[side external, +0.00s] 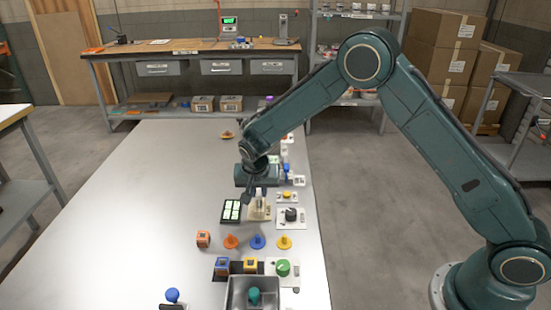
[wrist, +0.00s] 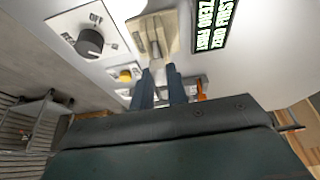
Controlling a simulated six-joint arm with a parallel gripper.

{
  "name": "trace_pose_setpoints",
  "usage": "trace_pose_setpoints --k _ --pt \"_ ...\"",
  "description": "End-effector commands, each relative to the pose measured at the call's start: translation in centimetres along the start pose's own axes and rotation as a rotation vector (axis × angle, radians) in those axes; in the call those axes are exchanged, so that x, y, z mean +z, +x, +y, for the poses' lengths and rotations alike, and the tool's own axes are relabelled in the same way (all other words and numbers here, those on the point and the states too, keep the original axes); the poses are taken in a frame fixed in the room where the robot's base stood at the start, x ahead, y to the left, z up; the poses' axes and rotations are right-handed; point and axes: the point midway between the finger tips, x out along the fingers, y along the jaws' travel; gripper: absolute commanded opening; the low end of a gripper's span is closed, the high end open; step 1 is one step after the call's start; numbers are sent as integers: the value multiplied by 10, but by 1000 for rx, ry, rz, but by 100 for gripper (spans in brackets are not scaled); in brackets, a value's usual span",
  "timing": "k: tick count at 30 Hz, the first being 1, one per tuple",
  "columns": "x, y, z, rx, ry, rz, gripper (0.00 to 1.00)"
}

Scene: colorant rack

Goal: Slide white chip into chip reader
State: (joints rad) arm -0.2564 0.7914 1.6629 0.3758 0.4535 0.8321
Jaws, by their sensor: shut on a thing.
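The beige chip reader (side external: 259,213) stands on the pale table, between the black panel and the black-knob box. In the wrist view the chip reader (wrist: 172,32) is just beyond my fingertips, with a greyish slot area in its middle. My gripper (side external: 254,192) is low over the reader in the side view. In the wrist view my gripper (wrist: 160,72) has its two fingers a small gap apart. It is shut on the white chip, which is mostly hidden by the fingers. I cannot tell whether the chip is inside the slot.
A black panel with lit text (side external: 231,211) lies left of the reader. A black-knob box (side external: 291,215) and a yellow-button box (side external: 287,197) are close on the right. Coloured pegs, small cubes and a metal bin (side external: 233,292) stand nearer the camera. The table's left side is clear.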

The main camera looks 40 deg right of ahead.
Motion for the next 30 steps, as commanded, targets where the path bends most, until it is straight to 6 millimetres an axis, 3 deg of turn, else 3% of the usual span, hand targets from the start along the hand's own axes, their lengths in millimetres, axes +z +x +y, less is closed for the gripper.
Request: trace_pose_setpoints --k 30 --pt "6 14 0 0 0 0 0"
